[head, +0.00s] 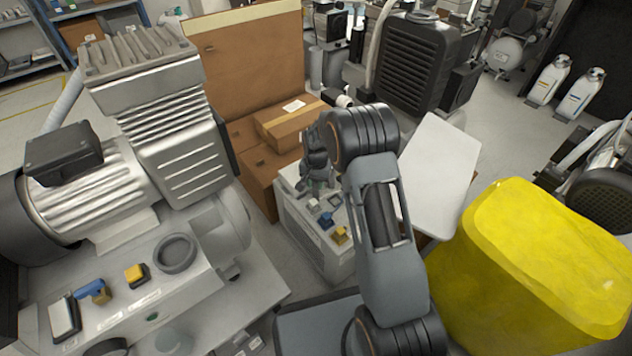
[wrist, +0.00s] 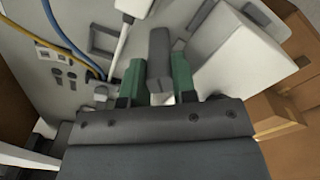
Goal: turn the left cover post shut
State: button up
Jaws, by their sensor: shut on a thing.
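In the wrist view, my gripper (wrist: 158,75) has two green fingers, one on each side of a dark grey upright post (wrist: 159,48). The gripper is shut on this post; the fingers hide part of its lower end. I take it for the cover post, but cannot tell from the frames whether it is the left one. A pale panel (wrist: 75,25) lies behind it, and a white block (wrist: 235,65) is close on the right. In the head view, my gripper (head: 318,183) is at the top of a small white cabinet (head: 305,235), with the post hidden.
The cabinet top carries blue (head: 326,220) and yellow (head: 340,235) parts. In the wrist view, blue and yellow cables (wrist: 50,40) cross the left.

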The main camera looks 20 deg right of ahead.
jog(key=n+p, duration=0.3)
jog(key=n, duration=0.2)
jog(key=shift+r+n, duration=0.15)
jog(key=shift+n, duration=0.15)
jog(key=n+p, duration=0.2)
jog(key=n, duration=0.2)
jog(key=shift+d+n, duration=0.1)
jog(key=shift+n, duration=0.3)
jog(key=o, duration=0.6)
jog(key=shift+o, duration=0.2)
notch_tip(320, 180, up, 14)
jog(key=p, duration=0.5)
jog(key=shift+f, duration=0.25)
